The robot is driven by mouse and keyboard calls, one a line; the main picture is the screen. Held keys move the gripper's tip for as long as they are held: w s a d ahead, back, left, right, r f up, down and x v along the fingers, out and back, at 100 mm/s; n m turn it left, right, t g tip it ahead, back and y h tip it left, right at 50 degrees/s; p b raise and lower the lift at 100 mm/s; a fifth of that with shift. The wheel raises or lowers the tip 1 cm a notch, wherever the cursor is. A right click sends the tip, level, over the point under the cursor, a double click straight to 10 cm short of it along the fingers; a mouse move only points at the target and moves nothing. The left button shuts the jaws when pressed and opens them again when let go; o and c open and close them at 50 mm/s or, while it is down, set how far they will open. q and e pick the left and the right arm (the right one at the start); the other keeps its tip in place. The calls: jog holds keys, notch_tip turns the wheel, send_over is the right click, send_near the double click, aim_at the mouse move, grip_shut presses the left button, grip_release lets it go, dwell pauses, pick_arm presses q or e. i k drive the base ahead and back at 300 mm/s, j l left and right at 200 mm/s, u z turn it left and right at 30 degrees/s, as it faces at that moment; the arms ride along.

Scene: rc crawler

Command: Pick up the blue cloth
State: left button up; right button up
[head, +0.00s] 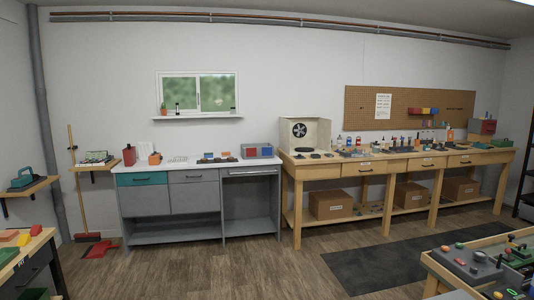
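I cannot make out a blue cloth for certain in the head view. Small blue patches show among the items on the grey counter (180,168) and the wooden workbench (352,180), but they are too small to identify. Neither of my grippers is in view.
Open wood floor (200,268) lies ahead. A dark mat (395,262) lies before the workbench. A cluttered table (470,284) stands at the lower right, another table (38,246) at the lower left. A broom (78,190) leans by the left wall.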

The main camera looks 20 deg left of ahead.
aim_at(266, 151)
jog(key=i+j+u, duration=0.4)
jog(key=i+u, duration=0.6)
jog(key=i, duration=4.15)
jog(key=l+z, duration=0.05)
